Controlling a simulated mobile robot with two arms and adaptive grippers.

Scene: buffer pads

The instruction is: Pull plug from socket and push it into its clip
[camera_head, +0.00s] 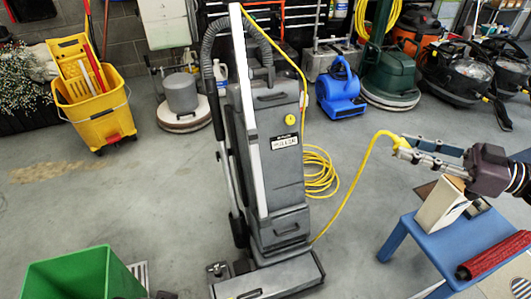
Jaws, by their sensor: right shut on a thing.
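My right gripper (402,146) reaches in from the right edge and is shut on the yellow plug (401,141), which its fingers partly hide. The plug is in the air above and left of the blue table. Its yellow cord (352,187) arches down to the base of the upright grey vacuum cleaner (274,150). A cream block (438,207), which may be the socket, stands tilted on the table below the gripper, apart from the plug. I cannot clearly make out the clip; a small pale part (304,99) shows at the vacuum's right side.
The blue table (413,238) holds a red roller (495,257). Coiled yellow cord (320,172) lies behind the vacuum. A green bin (75,276) is at lower left, a yellow mop bucket (93,110) at upper left, and a blue blower (340,92) behind. Floor between vacuum and table is clear.

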